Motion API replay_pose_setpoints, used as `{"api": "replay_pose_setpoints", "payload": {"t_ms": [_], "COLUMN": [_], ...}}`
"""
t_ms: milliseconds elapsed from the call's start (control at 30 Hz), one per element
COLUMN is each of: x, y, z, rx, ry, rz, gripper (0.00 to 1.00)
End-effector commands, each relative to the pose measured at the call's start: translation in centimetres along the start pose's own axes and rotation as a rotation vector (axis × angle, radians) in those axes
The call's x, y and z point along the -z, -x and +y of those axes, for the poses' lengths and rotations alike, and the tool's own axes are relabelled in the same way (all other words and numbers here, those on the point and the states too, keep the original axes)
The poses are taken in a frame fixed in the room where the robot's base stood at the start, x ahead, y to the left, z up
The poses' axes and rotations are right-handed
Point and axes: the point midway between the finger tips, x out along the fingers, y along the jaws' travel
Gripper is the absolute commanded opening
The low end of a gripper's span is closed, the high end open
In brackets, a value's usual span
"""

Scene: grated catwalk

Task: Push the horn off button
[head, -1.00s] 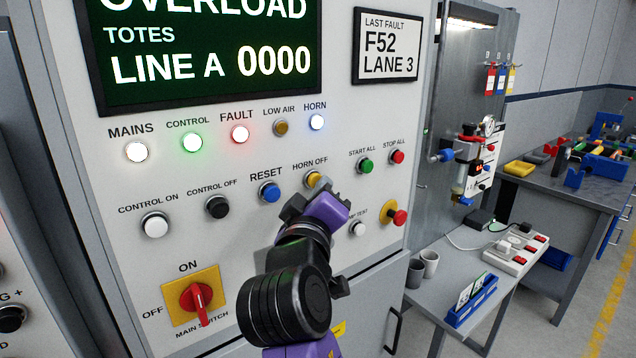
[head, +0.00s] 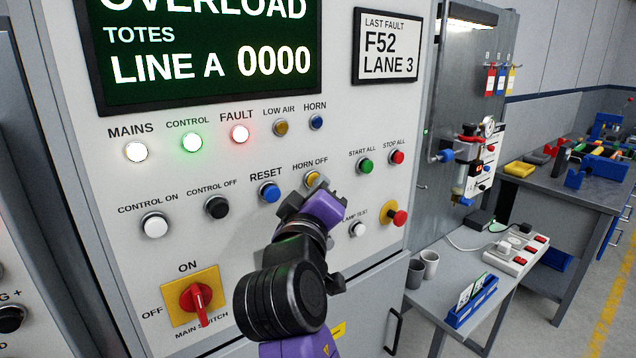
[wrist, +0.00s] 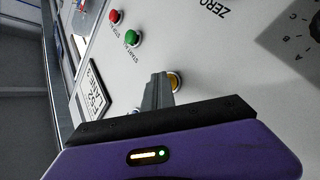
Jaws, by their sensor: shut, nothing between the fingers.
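The yellow horn off button (head: 313,179) is on the panel under its HORN OFF label. It also shows in the wrist view (wrist: 176,82), right beside my fingertips. My gripper (head: 322,192) is shut and empty, with its tips at the button's lower right in the head view. In the wrist view the closed fingers (wrist: 157,90) overlap the button's left side; I cannot tell whether they touch it. The blue HORN lamp (head: 316,122) above is dark. The MAINS, CONTROL and FAULT lamps are lit.
The blue RESET button (head: 269,191) is close on the left. The green START ALL (head: 365,166) and red STOP ALL (head: 397,157) buttons are on the right. A red emergency-type knob (head: 397,217) and the white lamp test button (head: 358,229) sit lower right.

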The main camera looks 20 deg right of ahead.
Motion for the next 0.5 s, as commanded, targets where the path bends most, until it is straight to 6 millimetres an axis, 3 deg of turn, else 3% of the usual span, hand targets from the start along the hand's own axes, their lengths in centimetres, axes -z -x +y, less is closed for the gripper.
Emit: {"api": "replay_pose_setpoints", "payload": {"t_ms": [500], "x": [-1.0], "y": [1.5], "z": [1.1], "rx": [0.000], "ry": [0.000], "rz": [0.000], "gripper": [0.00]}}
